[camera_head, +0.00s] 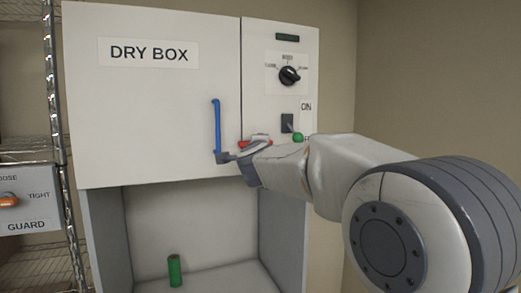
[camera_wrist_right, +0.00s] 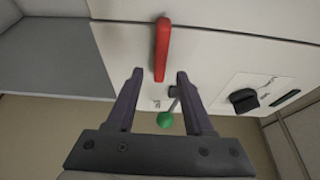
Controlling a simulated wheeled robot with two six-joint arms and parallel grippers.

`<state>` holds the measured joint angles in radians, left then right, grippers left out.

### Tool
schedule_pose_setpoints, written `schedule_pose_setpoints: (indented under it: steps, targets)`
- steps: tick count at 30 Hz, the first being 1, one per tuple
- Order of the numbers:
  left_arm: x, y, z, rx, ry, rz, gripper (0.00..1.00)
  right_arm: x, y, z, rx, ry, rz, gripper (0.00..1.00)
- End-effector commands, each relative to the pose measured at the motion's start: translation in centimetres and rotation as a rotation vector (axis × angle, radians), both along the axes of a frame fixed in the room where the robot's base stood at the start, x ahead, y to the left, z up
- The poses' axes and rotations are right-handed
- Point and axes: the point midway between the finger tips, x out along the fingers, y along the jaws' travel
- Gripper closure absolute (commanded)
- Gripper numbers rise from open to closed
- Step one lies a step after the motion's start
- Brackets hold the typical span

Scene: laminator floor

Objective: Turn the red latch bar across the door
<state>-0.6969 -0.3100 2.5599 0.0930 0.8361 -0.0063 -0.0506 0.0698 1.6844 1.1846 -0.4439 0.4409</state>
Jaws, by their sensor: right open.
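The red latch bar (camera_head: 262,137) lies on the front of the dry box by the seam at the door's right edge. My right gripper (camera_head: 240,155) hides most of it in the head view. In the right wrist view, the red latch bar (camera_wrist_right: 162,45) runs lengthwise away from my right gripper (camera_wrist_right: 160,74). Its near end appears between the two open fingertips. I cannot tell whether a finger touches it. The white door (camera_head: 155,125) is closed flush with the panel beside it. My left gripper is out of view.
A blue handle (camera_head: 217,125) stands on the door left of my gripper. A green-knobbed lever (camera_head: 298,137) and a black dial (camera_head: 289,75) are on the right panel. A green cylinder (camera_head: 174,270) stands in the open bay below. A wire rack (camera_head: 55,100) is at left.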

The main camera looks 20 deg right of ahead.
Motion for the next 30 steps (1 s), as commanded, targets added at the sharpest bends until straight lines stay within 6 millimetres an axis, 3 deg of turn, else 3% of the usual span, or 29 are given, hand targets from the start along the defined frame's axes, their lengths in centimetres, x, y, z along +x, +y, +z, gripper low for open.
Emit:
schedule_pose_setpoints:
  steps: [3,9,24,26,29,30]
  targets:
    - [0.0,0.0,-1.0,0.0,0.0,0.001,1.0,-2.5,1.0,-0.1,0.0,-0.003,0.003,0.47]
    - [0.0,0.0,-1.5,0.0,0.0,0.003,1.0,-5.3,2.0,-0.1,0.0,-0.001,0.001,0.47]
    - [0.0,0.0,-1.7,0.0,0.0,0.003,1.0,-6.1,2.7,-0.3,-0.009,0.007,0.013,0.47]
    - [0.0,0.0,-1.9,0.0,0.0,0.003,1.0,-6.0,3.8,-1.1,-0.035,0.024,0.051,0.47]
    - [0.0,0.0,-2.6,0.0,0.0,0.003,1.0,-6.0,7.6,-3.5,-0.124,0.079,0.184,0.47]
    - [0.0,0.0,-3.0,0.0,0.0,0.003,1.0,-6.2,9.7,-5.0,-0.177,0.11,0.26,0.47]
